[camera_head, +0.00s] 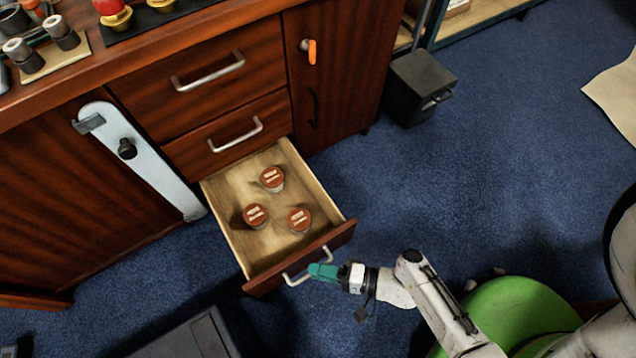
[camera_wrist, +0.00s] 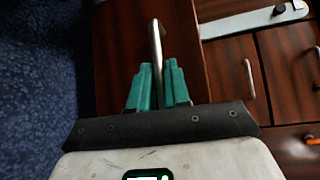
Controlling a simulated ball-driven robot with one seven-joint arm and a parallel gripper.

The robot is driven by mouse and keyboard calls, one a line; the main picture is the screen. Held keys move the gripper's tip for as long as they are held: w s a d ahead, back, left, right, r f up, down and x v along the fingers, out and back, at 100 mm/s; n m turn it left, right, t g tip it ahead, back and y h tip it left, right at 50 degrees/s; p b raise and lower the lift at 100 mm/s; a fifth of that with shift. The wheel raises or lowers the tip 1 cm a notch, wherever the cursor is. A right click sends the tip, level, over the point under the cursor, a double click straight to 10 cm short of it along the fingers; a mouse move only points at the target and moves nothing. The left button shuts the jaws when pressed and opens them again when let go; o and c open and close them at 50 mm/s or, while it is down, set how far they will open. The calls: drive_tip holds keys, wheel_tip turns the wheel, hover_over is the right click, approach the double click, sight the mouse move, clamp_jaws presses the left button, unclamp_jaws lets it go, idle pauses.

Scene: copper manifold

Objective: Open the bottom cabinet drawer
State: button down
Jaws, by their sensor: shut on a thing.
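The bottom cabinet drawer (camera_head: 240,231) is pulled well out of the dark wooden cabinet in the head view. Three round containers with brown lids (camera_head: 272,179) stand inside it. Its metal bar handle (camera_head: 296,281) is on the front panel. My gripper (camera_head: 322,272), with green fingers, is shut on this handle near its right part. In the wrist view the fingers (camera_wrist: 158,88) close around the handle (camera_wrist: 156,45), which rises between them. The exact contact is small and partly hidden by the fingers.
Two shut drawers, upper (camera_head: 210,75) and middle (camera_head: 236,136), sit above. A dark box (camera_head: 418,86) stands on the blue carpet right of the cabinet. A dark case (camera_head: 190,338) lies at the bottom.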

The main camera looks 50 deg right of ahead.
drive_tip(key=shift+s+a, duration=0.1)
drive_tip(key=shift+s, duration=0.4)
drive_tip(key=c, duration=1.2)
unclamp_jaws()
drive_tip(key=shift+o, duration=0.2)
